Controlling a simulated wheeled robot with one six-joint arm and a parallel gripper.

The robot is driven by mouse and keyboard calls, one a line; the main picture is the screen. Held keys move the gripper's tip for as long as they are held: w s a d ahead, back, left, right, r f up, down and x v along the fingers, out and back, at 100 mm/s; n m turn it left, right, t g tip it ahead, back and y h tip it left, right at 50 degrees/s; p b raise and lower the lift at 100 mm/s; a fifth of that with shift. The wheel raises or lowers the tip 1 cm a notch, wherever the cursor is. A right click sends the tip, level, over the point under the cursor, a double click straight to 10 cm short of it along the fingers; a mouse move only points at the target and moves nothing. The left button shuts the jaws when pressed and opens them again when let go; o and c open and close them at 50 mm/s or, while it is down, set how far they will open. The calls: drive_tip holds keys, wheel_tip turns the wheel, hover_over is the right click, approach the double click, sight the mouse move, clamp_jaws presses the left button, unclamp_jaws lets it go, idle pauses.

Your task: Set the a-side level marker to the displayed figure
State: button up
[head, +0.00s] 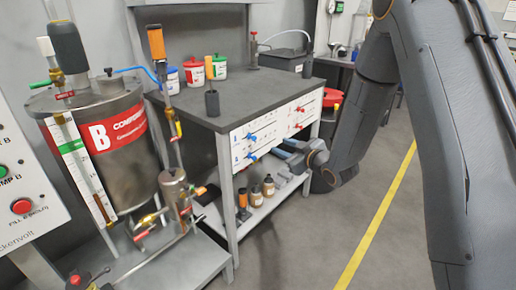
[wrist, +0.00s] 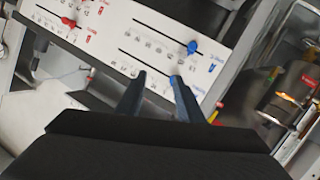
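The white panel (head: 270,132) on the bench front carries slider scales with blue knobs on its left half, an upper one (head: 251,137) and a lower one (head: 252,156). The wrist view appears upside down; there one blue knob (wrist: 193,47) sits near the right end of its slot, beside a blue letter that looks like A. My gripper (wrist: 158,76) has its two fingers apart, with nothing seen between them. In the head view my gripper (head: 283,149) is right of the blue knobs, in front of the panel. The other blue knob may be behind a finger. The scale figures are not legible.
Red knobs (head: 300,110) sit on the panel's right half; one also shows in the wrist view (wrist: 68,22). A steel tank (head: 120,170) marked B with piping stands left. Bottles (head: 268,186) stand on the lower shelf. Floor right of the bench is clear.

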sight(255, 139)
drive_tip(key=w+a+y, duration=0.1)
drive_tip(key=w+a, duration=0.1)
drive_tip(key=a, duration=0.1)
drive_tip(key=w+a+n+y, duration=0.1)
drive_tip(key=a, duration=0.2)
drive_tip(key=w+a+f+n+y+b, duration=0.1)
drive_tip(key=w+a, duration=0.1)
drive_tip(key=a, duration=0.1)
drive_tip(key=shift+w+t+y, duration=0.3)
drive_tip(key=shift+y, duration=0.1)
clamp_jaws()
